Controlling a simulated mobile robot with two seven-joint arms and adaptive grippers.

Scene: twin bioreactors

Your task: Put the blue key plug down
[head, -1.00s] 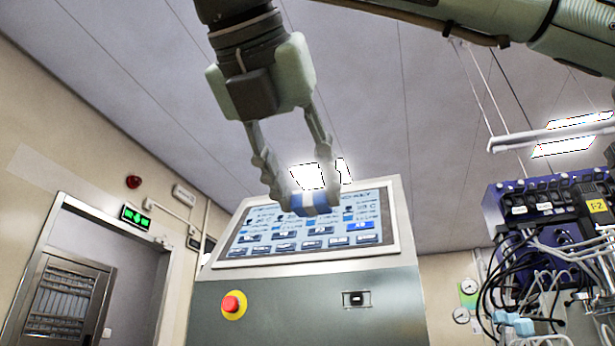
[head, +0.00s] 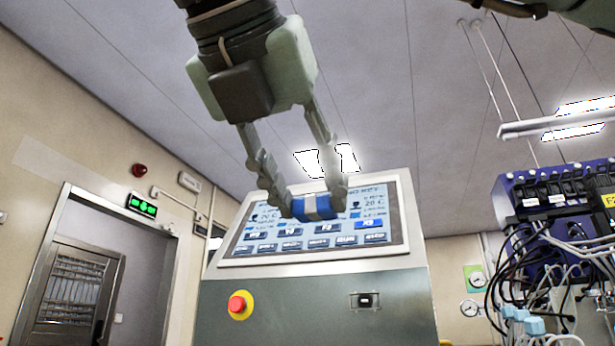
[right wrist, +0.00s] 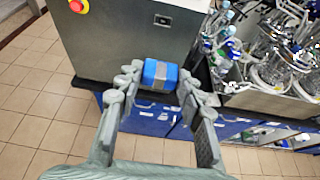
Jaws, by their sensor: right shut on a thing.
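The blue key plug (head: 312,207) is a small blue block with a grey band. My right gripper (head: 305,205) is shut on it and holds it in the air, in front of the control panel's screen in the head view. In the right wrist view the plug (right wrist: 160,75) sits between the two fingertips of the right gripper (right wrist: 158,82), its blue top in sight. My left gripper is in neither view.
A grey control cabinet (head: 310,300) carries a tilted screen (head: 290,240), a red stop button (head: 240,304) and a small black socket or switch (head: 365,300). Bioreactor glassware and tubing (right wrist: 275,60) stand beside it on a blue-fronted bench (right wrist: 150,122). Tiled floor (right wrist: 40,110) lies open at left.

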